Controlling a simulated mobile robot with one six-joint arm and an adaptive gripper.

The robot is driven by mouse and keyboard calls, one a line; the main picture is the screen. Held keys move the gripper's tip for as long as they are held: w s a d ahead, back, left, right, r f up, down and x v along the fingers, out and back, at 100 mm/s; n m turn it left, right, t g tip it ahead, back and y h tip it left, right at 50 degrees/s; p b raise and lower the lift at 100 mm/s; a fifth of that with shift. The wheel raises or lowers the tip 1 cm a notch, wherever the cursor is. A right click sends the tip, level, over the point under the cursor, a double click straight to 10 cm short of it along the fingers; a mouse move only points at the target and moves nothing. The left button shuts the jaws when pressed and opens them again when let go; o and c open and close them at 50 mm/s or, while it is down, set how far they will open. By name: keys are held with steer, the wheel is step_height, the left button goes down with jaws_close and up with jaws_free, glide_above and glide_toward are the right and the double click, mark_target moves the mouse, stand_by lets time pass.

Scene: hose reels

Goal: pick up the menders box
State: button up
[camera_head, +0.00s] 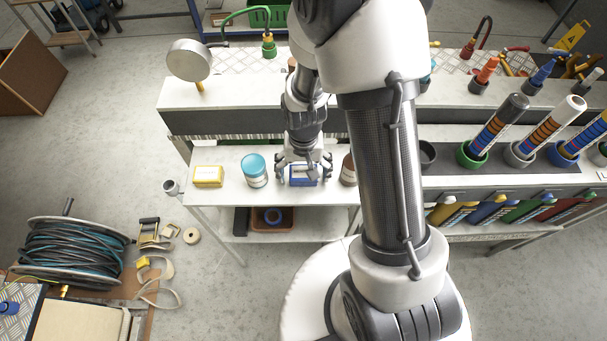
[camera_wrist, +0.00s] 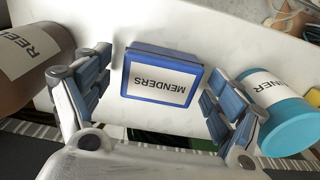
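The menders box (camera_wrist: 160,76) is a small blue box with a white label reading MENDERS, upside down in the wrist view. It sits on the white shelf. In the head view the box (camera_head: 303,174) shows below my gripper (camera_head: 304,172), partly covered by it. In the wrist view my gripper (camera_wrist: 152,100) is open, with one finger on each side of the box. Gaps show between both fingers and the box, so nothing is held.
A teal-lidded can (camera_head: 254,170) stands left of the box and a brown can (camera_head: 348,170) right of it, both close to the fingers. A yellow box (camera_head: 208,176) sits further left. An orange bin (camera_head: 272,219) is on the lower shelf.

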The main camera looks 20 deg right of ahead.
steer(key=c, duration=1.2)
